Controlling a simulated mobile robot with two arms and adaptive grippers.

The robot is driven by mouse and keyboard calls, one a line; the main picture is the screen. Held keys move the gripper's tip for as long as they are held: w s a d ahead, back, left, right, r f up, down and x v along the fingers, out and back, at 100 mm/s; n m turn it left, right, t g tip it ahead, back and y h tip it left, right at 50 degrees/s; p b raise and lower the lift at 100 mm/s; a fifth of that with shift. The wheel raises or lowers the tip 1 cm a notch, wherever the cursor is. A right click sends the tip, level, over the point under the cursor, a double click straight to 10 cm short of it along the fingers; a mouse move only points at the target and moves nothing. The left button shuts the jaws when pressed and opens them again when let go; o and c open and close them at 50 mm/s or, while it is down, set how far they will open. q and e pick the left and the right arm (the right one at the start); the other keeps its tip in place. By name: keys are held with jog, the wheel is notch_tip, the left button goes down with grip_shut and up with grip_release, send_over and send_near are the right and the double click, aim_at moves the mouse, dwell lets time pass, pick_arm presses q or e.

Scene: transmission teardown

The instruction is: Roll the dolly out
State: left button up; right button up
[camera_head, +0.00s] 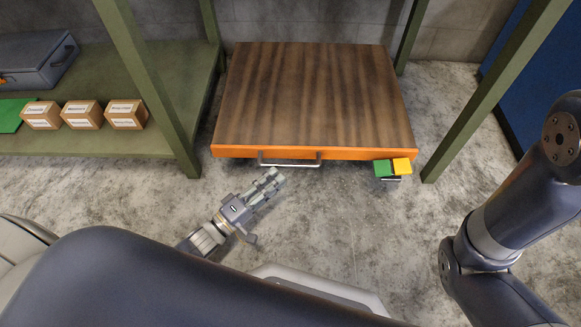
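The dolly (315,95) has a flat brown wood-grain deck with an orange front edge. It sits low on the floor between green posts. A grey bar handle (290,163) is fixed to its front edge, left of the middle. My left gripper (276,178) is just in front of the dolly, a little below and left of the handle's middle, and appears apart from it. Its fingers are small and close together, so their opening is unclear. My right arm shows at the right, but its gripper is out of view. The dolly's wheels are hidden.
A green post (490,95) rises at the right, another (150,85) at the left. The left shelf holds small labelled boxes (82,114) and a grey case (38,62). Concrete floor in front is clear.

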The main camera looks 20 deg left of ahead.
aim_at(291, 164)
pick_arm(q)
jog(key=b+x, duration=0.1)
jog(key=x, duration=0.2)
jog(key=b+x, duration=0.1)
jog(key=x, duration=0.1)
jog(key=shift+w+d+f, duration=0.15)
jog(key=shift+w+d, duration=0.05)
jog(key=shift+w, duration=0.15)
jog(key=shift+w+d+b, duration=0.25)
jog(key=shift+w+b, duration=0.15)
jog(key=shift+w, duration=0.05)
grip_shut()
